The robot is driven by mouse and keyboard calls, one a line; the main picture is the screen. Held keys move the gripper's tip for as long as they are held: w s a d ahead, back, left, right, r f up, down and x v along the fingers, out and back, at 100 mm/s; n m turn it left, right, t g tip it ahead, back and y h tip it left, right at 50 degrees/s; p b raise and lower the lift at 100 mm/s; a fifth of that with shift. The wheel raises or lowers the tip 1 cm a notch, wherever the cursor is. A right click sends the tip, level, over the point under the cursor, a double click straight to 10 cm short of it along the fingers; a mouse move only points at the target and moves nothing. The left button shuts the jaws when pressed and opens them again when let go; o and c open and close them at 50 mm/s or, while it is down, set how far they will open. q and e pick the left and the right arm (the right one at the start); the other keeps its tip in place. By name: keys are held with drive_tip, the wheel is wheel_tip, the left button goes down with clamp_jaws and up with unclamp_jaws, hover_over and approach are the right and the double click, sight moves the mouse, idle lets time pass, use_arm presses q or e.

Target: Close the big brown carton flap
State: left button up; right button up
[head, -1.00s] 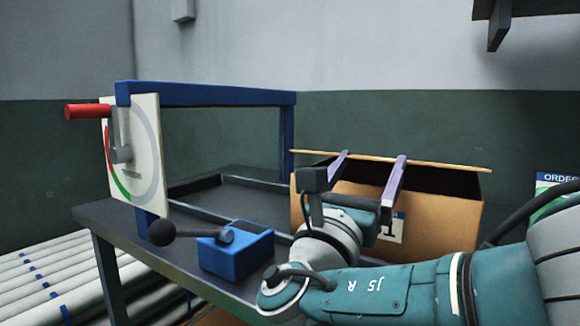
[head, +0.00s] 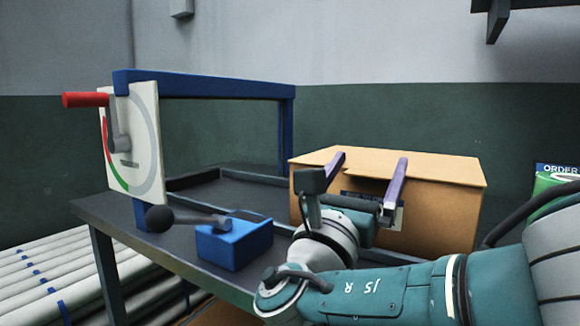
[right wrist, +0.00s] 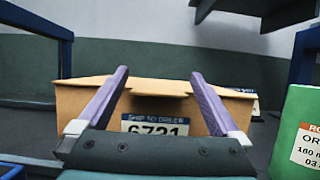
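The big brown carton (head: 435,215) stands on the dark table, and its top flap (head: 430,168) lies down over the opening. I cannot tell whether the fingers touch the flap. My right forearm hides the lower front of the carton. My left gripper is out of view.
A blue box with a black-knobbed lever (head: 235,243) sits left of my right wrist. Behind it stand a blue frame (head: 205,84) and a white dial plate (head: 135,150) with a red handle. A green labelled pack (right wrist: 297,135) is to the right. White rolls lie at lower left.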

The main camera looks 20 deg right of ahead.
drive_tip(key=v, duration=1)
